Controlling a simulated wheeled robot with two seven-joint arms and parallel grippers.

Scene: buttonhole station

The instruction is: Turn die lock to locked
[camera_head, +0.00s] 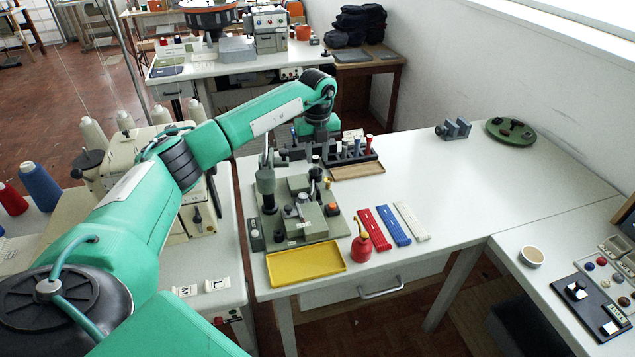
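A grey-green buttonhole machine (297,217) stands on the white table, with a post at its left, small knobs, a yellow knob and an orange-red button. I cannot tell for sure which small part is the die lock or how it is set. My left arm reaches in from the left and bends down behind the machine. My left gripper (316,150) hangs near the machine's back edge; its fingers are too small and dark to read, and I see no clear hold on anything. My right gripper is out of view.
A rack of small bottles (350,150) stands right behind the machine. A yellow tray (305,263), a red oil can (361,245) and red, blue and white strips (390,226) lie at the front. The table's right middle is clear. A grey vise-like block (453,130) stands farther back.

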